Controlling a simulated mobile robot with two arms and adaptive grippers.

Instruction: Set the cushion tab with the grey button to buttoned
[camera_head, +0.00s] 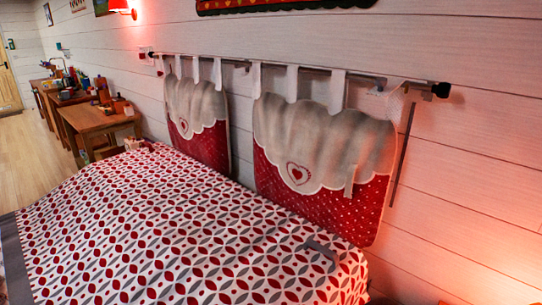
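Two headboard cushions with white scalloped tops and red dotted lower parts hang on the wall, a far one (203,142) and a near one (270,183). White fabric tabs run from their tops up to a dark rod, such as the near cushion's right tab (337,90) and middle tab (292,83). A short pale strip (350,180) hangs low on the near cushion's right front. I cannot make out a grey button or which tab bears one. Neither of my grippers shows in the head view.
The rod (310,70) runs along the wall, with a dark end knob (441,90). A bed with a patterned cover (180,235) fills the foreground, and a grey strip (320,247) lies on it. Wooden tables (90,118) with small items stand at the left. Floor (35,160) is clear at left.

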